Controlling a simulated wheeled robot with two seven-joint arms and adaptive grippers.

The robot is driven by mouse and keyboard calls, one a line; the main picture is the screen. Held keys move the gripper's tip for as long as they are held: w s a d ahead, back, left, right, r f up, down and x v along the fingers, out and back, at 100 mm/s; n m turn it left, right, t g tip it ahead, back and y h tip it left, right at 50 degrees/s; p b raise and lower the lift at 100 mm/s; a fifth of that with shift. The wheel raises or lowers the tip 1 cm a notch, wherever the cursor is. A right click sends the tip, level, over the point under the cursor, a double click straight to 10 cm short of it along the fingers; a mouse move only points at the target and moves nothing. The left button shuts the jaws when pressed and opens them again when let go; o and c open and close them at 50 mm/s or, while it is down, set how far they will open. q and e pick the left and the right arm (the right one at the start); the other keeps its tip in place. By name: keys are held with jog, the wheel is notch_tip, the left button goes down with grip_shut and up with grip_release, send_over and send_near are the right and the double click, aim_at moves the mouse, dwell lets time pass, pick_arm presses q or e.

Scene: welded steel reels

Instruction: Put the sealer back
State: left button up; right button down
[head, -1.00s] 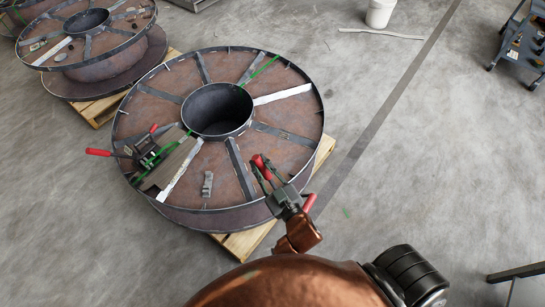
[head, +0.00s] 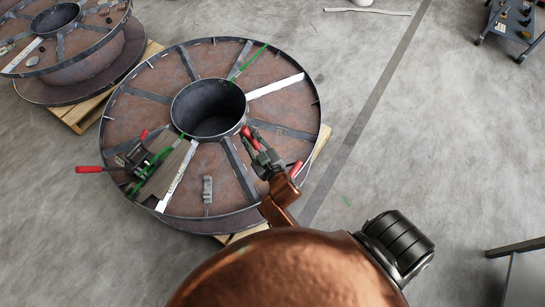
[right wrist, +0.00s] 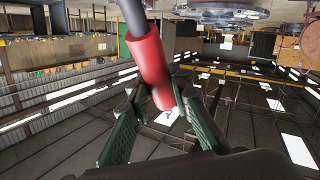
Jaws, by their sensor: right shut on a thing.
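My right gripper (head: 256,147) is shut on a red handle, which I take to be the sealer's (head: 247,133). It is in front of the near right side of the hub of the front steel reel (head: 228,190) in the head view. The red grip on a grey rod (right wrist: 150,72) shows between the green finger pads in the right wrist view. A second red piece (head: 296,169) shows beside the wrist; I cannot tell whether it belongs to the sealer. The rest of the tool is hidden. My left gripper is not in view.
A strapping tool with a red handle (head: 90,169) sits on the reel's left side by a green strap (head: 152,163). A small grey metal piece (head: 208,190) lies on the reel's near face. Another reel (head: 80,65) stands back left, a dark cart (head: 510,20) back right.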

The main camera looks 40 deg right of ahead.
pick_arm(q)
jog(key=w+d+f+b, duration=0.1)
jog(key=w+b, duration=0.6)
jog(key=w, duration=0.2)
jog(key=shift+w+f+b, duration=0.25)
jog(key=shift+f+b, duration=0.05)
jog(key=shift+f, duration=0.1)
pick_arm(e)
jog(key=w+d+f, duration=0.9)
jog(key=w+f, duration=0.2)
jog(key=f, duration=0.2)
jog(key=shift+w+d+f, duration=0.15)
jog(key=shift+w+f, duration=0.05)
jog(key=shift+w, duration=0.05)
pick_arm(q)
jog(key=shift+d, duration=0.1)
pick_arm(e)
jog(key=c, duration=2.1)
grip_release()
jog(key=shift+f, duration=0.25)
jog(key=o, duration=0.3)
jog(key=shift+r, duration=0.1)
jog(key=shift+o, duration=0.2)
jog(key=shift+s, duration=0.15)
